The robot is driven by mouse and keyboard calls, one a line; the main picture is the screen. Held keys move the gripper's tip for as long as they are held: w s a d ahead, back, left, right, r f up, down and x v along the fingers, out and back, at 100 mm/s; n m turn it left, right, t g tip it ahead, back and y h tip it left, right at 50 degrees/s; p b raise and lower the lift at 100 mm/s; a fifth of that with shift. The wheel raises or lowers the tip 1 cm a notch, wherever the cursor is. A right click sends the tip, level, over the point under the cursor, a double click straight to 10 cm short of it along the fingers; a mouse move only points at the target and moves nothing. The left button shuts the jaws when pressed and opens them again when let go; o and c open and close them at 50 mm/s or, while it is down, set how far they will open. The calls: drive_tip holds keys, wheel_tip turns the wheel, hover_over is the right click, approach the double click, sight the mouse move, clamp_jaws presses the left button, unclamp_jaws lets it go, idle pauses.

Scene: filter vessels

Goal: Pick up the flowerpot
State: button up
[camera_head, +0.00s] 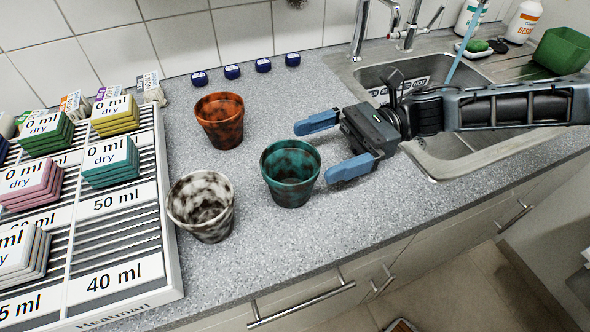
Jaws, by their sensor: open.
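Three flowerpots stand upright on the grey speckled counter in the head view. The teal mottled flowerpot (291,179) is nearest my gripper. An orange-brown mottled flowerpot (220,122) stands behind it to the left. A white and grey mottled flowerpot (203,213) stands in front to the left. My gripper (333,147) is open, with its two blue fingers pointing left towards the teal flowerpot. The fingertips are just to the right of that pot, and nothing is between them. I cannot tell the exact height of the fingers above the counter.
A slatted rack (153,243) with labelled stacks of coloured pads fills the left. Several blue caps (232,72) line the back wall. A steel sink (440,150) with taps lies under my arm at right. A green container (562,50) is at far right.

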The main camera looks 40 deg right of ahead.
sight(264, 171)
drive_tip(key=shift+p+x, duration=0.9)
drive_tip(key=shift+x, duration=2.15)
drive_tip(key=shift+s+f, duration=0.15)
drive_tip(key=c, duration=0.7)
